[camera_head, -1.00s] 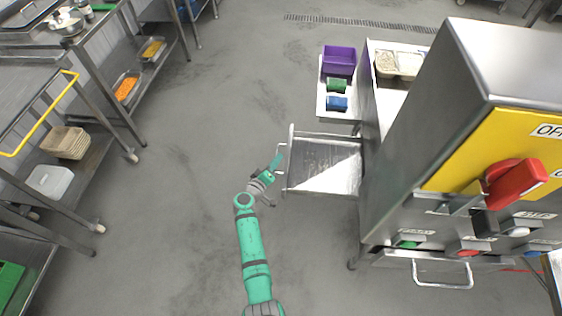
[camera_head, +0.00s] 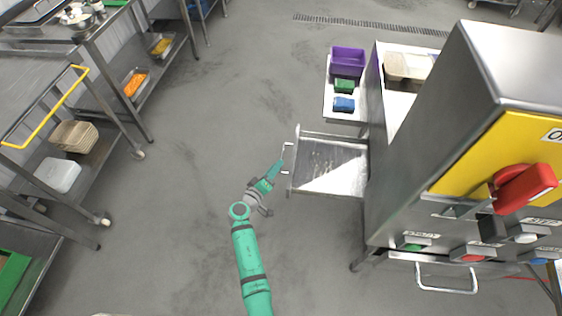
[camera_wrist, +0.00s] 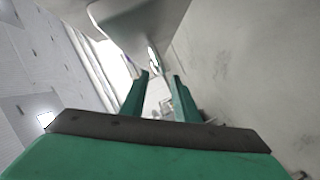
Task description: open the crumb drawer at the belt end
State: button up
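The crumb drawer (camera_head: 330,182) is a shallow metal tray that stands pulled out from the left side of the steel machine (camera_head: 400,160). Its inside shows a dark part and a bright part; I cannot make out any crumbs. Its handle (camera_head: 286,150) is a thin bar on the left front of the drawer. My gripper (camera_head: 279,168) is just left of the handle, and seems apart from it. In the wrist view my gripper (camera_wrist: 161,78) shows two green fingers apart with nothing clear between them. A grey metal part (camera_wrist: 140,25) is close above them.
A side shelf (camera_head: 345,116) with a purple bin (camera_head: 347,61), a green block (camera_head: 344,86) and a blue block (camera_head: 344,104) lies behind the drawer. A red switch (camera_head: 524,188) is on the machine's front. Steel racks stand at the left. The floor between is clear.

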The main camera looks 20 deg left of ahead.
jog(key=shift+v, duration=2.55)
jog(key=shift+r, duration=0.1)
